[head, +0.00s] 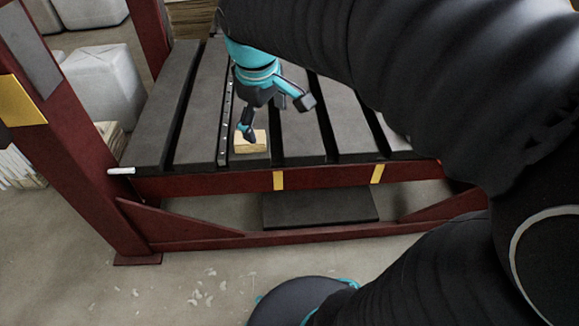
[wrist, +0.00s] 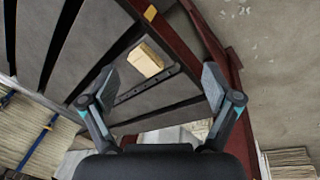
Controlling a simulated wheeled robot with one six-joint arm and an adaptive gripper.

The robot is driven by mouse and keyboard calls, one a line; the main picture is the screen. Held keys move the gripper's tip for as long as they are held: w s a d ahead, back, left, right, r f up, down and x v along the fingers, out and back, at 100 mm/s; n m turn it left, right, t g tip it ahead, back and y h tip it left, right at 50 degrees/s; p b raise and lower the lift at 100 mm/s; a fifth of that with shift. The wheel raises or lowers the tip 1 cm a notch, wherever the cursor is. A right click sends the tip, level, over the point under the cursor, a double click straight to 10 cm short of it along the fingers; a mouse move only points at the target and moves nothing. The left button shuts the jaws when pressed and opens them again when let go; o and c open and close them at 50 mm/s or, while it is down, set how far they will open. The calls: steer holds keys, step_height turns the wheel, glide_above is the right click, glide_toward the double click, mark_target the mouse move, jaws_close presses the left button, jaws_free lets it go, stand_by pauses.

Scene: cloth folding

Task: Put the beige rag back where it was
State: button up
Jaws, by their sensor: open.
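The beige rag (head: 251,147) looks like a small folded block. It lies on the dark grey slatted bench (head: 200,95), near its front edge. It also shows in the wrist view (wrist: 146,60), just beyond the fingertips and between them, nearer the left finger. My gripper (head: 277,118) is over the bench with its fingers wide apart and nothing between them. In the head view one finger overlaps the rag's upper left part; I cannot tell whether it touches. The open fingers also show in the wrist view (wrist: 160,82).
A perforated metal strip (head: 226,120) runs along the bench just left of the rag. Dark gaps separate the slats. A dark red upright (head: 70,130) stands at the left, with white containers (head: 103,80) behind it. My arm covers the right side.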

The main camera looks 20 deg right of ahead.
steer(key=s+f+m+t, duration=0.1)
steer(key=s+m, duration=0.2)
steer(key=s, duration=0.3)
steer(key=s+f+m+t+y, duration=0.1)
steer(key=s+f+m+t, duration=0.1)
steer(key=s, duration=0.5)
steer(key=shift+d+m, duration=0.15)
steer(key=shift+m, duration=0.45)
steer(key=shift+s+d, duration=0.1)
